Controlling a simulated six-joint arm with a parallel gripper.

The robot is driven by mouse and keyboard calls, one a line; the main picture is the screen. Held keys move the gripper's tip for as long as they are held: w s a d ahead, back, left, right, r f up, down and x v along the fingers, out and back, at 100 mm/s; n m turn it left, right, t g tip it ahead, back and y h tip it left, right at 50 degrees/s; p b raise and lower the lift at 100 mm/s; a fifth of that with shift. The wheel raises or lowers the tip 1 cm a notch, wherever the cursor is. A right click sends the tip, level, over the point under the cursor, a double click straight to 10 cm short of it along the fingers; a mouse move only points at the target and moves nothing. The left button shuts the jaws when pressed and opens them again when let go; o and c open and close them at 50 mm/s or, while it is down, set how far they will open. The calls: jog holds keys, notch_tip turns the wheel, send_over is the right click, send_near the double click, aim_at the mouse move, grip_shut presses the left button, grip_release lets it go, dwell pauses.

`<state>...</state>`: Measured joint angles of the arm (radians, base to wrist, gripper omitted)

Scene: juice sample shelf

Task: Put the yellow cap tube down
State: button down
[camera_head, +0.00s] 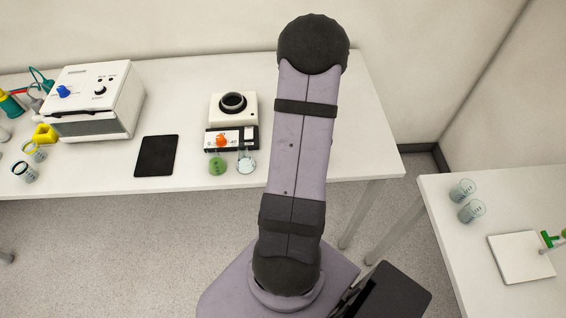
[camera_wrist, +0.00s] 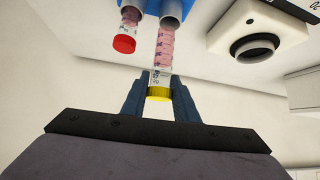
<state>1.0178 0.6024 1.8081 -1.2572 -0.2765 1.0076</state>
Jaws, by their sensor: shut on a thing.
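The yellow cap tube (camera_wrist: 163,60) is in the wrist view, a clear tube with pink contents and printed marks. My gripper (camera_wrist: 159,98) is shut on it near its yellow cap. The tube's far end meets a grey round opening of a blue rack (camera_wrist: 152,6) at the top edge; I cannot tell how deep it sits. A red cap tube (camera_wrist: 127,28) is beside it to the left, at the same blue rack, apart from my fingers. In the head view my arm hides the gripper, the tube and the rack.
A white device with a black ring (camera_wrist: 256,42) is at right in the wrist view. In the head view, the table holds a white box instrument (camera_head: 98,98), a black pad (camera_head: 156,156), a green-filled beaker (camera_head: 217,165) and a clear one (camera_head: 246,162). A second table (camera_head: 445,225) stands right.

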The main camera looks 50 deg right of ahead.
jog(key=s+a+n+t+y+b, duration=0.1)
jog(key=s+a+n+y+b, duration=0.25)
jog(key=a, duration=0.55)
jog(key=s+a+n+t+y+p, duration=0.1)
jog(key=s+a+n+y, duration=0.25)
jog(key=s+a, duration=0.45)
jog(key=shift+n+h, duration=0.3)
jog(key=shift+h, duration=0.2)
jog(key=shift+w+a+f+b, duration=0.15)
jog(key=shift+w+f+b, duration=0.1)
jog(key=shift+f, duration=1.45)
jog(key=shift+w+a+f+b, duration=0.15)
jog(key=shift+f+b, duration=0.1)
jog(key=shift+f, duration=1.45)
jog(key=shift+w+a+f+b, duration=0.15)
jog(key=shift+w+f+b, duration=0.1)
jog(key=shift+f, duration=1.45)
jog(key=shift+f, duration=0.2)
jog(key=c, duration=1.4)
grip_release()
jog(key=shift+r, duration=0.1)
